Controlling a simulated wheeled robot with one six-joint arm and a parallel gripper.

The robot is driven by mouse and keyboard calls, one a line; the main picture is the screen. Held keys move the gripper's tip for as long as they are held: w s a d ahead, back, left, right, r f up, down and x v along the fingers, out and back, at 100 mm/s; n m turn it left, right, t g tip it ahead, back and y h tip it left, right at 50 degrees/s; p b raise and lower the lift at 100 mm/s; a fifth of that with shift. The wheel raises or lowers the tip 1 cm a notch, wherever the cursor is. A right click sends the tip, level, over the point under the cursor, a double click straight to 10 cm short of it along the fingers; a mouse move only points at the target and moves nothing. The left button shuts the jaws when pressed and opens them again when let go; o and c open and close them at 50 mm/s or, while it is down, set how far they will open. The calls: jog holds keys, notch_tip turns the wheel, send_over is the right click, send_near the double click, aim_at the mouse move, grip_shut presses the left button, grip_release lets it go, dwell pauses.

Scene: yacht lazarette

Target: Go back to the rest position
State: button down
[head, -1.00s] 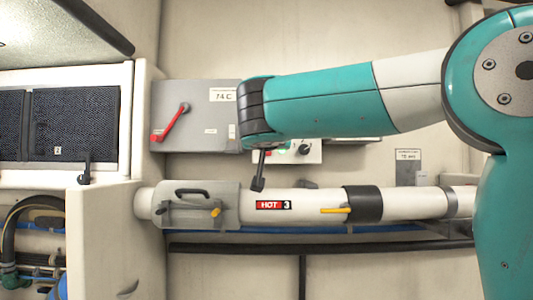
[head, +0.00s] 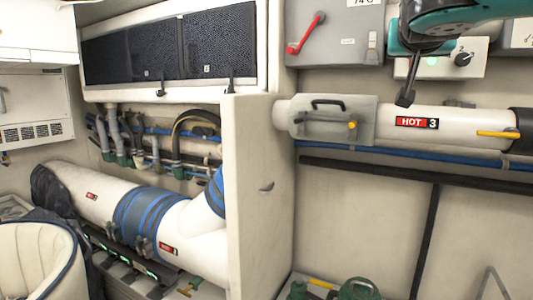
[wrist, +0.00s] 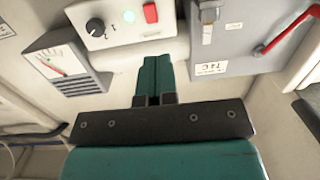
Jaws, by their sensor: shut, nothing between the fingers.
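My gripper (head: 405,97) is at the upper right of the head view, in front of the wall and just above the white pipe marked HOT 3. In the wrist view my gripper (wrist: 154,62) has its two teal fingers together with nothing between them. Most of my arm is out of the head view.
Behind my gripper are a control box with a knob and green light (head: 470,60) and a grey switch box with a red lever (head: 340,40). The white HOT 3 pipe (head: 460,120) runs along the wall. A partition (head: 260,190) and cream seat (head: 35,265) stand left.

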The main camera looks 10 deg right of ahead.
jog(key=s+a+f+n+g+y, duration=0.2)
jog(key=a+f+n+y, duration=0.25)
jog(key=f, duration=0.55)
jog(key=s+a+f+n+g+y, duration=0.2)
jog(key=a+f+n+g+y, duration=0.15)
jog(key=a+f, duration=0.45)
jog(key=s+a+f+n+g+y, duration=0.2)
jog(key=s+f, duration=0.5)
jog(key=s, duration=0.4)
jog(key=s+a+f+n+g+y, duration=0.3)
jog(key=s+f+g, duration=0.4)
jog(key=s, duration=0.4)
jog(key=shift+s+a+f, duration=0.15)
jog(key=shift+a+f, duration=0.65)
